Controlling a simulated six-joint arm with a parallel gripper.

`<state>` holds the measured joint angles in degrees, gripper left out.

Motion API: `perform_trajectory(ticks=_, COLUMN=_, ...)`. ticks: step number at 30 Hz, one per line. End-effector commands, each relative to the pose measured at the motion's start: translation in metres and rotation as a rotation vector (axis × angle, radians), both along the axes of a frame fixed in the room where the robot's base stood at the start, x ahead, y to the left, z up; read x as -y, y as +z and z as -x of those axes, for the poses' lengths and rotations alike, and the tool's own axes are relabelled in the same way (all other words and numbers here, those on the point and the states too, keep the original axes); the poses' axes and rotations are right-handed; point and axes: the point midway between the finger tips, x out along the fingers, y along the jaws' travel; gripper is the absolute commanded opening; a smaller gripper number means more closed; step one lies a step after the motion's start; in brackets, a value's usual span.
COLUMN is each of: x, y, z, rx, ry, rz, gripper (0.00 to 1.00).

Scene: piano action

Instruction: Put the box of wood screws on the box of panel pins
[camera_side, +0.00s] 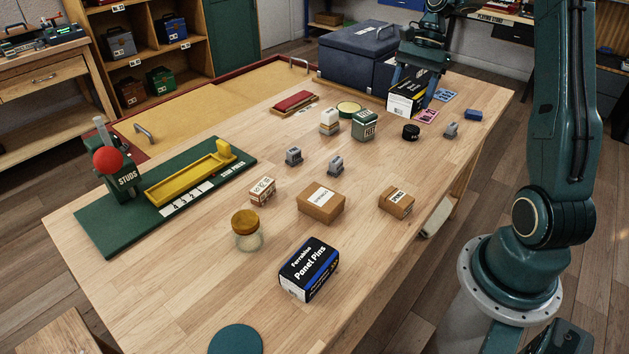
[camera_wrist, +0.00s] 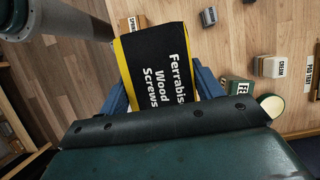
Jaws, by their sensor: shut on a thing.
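The box of wood screws is black and yellow with white lettering; it shows in the side view (camera_side: 407,96) at the far end of the bench and fills the middle of the wrist view (camera_wrist: 155,65). My gripper (camera_side: 418,84) is shut on it, one blue finger (camera_wrist: 208,83) on each side. I cannot tell whether the box touches the bench. The box of panel pins (camera_side: 308,268), black, blue and white, lies at the near end of the bench with its top clear. It is far from my gripper.
A dark blue case (camera_side: 352,55) stands close beside the held box. Between the two boxes stand a green tin (camera_side: 365,125), a black puck (camera_side: 411,132), cardboard boxes (camera_side: 321,202) and a jar (camera_side: 246,230). Bare wood surrounds the panel pins.

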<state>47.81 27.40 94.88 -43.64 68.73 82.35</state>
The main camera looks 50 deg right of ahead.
Motion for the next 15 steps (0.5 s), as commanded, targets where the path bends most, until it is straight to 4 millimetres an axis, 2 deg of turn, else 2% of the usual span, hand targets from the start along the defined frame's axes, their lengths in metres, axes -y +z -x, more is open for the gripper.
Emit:
perform_trajectory(ticks=6, x=-0.056, y=0.009, z=-0.025, rx=0.002, ry=0.008, rz=0.013, gripper=0.24)
perform_trajectory(ticks=15, x=-0.138, y=0.019, z=-0.044, rx=0.002, ry=0.008, rz=0.023, gripper=0.24)
